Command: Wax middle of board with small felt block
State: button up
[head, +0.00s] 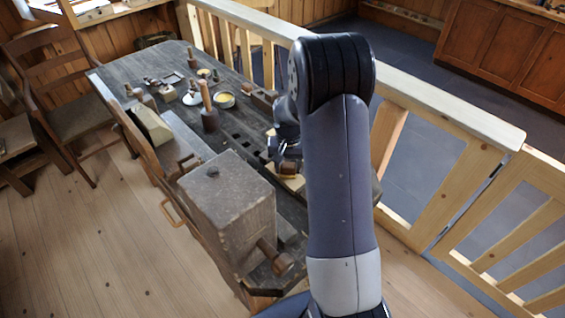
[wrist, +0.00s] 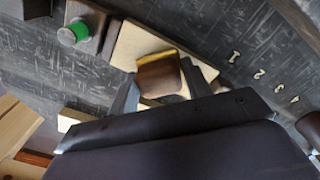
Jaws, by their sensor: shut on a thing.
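My gripper (wrist: 160,88) is shut on a small brown block with a yellow edge (wrist: 160,76), which I take to be the felt block. In the head view my gripper (head: 287,166) is low over the near right part of the bench, partly hidden by my arm. A pale board (wrist: 139,42) lies on the dark bench under the block. A bit of the board (head: 293,183) shows beneath my gripper in the head view. The block overlaps the board in the wrist view; I cannot tell whether they touch.
A green-topped peg (wrist: 74,33) stands near the board. A large wooden vise block (head: 228,200) is at the near end. A railing (head: 430,105) runs behind.

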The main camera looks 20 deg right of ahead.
jog(key=shift+s+d+f+b, duration=0.1)
jog(key=shift+s+d+b, duration=0.25)
jog(key=shift+s, duration=0.65)
jog(key=shift+s+d+f+b, duration=0.1)
jog(key=shift+s+d, duration=0.4)
jog(key=shift+s, duration=0.5)
jog(key=shift+r, duration=0.1)
jog(key=shift+r+p, duration=2.05)
jog(key=shift+r, duration=0.9)
notch_tip(320, 180, up, 3)
jog(key=shift+p, duration=1.05)
